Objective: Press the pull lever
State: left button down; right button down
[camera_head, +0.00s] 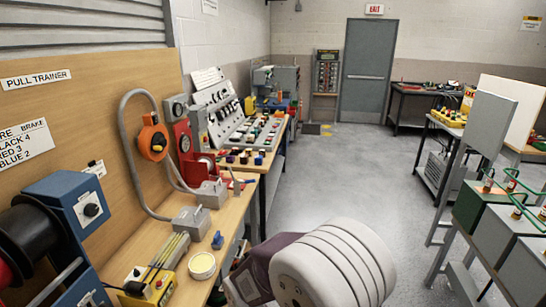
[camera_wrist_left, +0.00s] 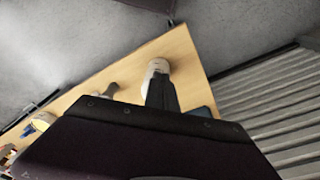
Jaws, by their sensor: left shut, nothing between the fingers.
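I cannot make out for sure which part is the pull lever. The bench under the PULL TRAINER sign (camera_head: 36,79) holds a blue machine (camera_head: 75,203) with a black drum and a black dial. An orange unit (camera_head: 153,142) hangs on grey conduit against the wooden backboard. A red unit (camera_head: 183,149) stands beside it. In the left wrist view, my left gripper (camera_wrist_left: 161,84) is shut and empty, its dark fingers pointing over the wooden bench (camera_wrist_left: 180,50). A pale round thing (camera_wrist_left: 157,66) shows just beyond the fingertips; contact is unclear. My right gripper is not in view.
A yellow box (camera_head: 150,291) with several rods, a tape roll (camera_head: 202,266) and grey boxes (camera_head: 191,219) lie on the bench. A sloped control panel (camera_head: 240,120) stands beyond.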

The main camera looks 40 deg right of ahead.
aim_at(239, 151)
jog(key=i+z, duration=0.15)
jog(key=z, duration=0.3)
jog(key=i+j+z, duration=0.1)
jog(key=z, duration=0.4)
jog(key=l+u, duration=0.8)
jog(key=u, duration=0.15)
jog(key=l+u, duration=0.45)
jog(key=k+j, duration=0.05)
jog(key=j, duration=0.05)
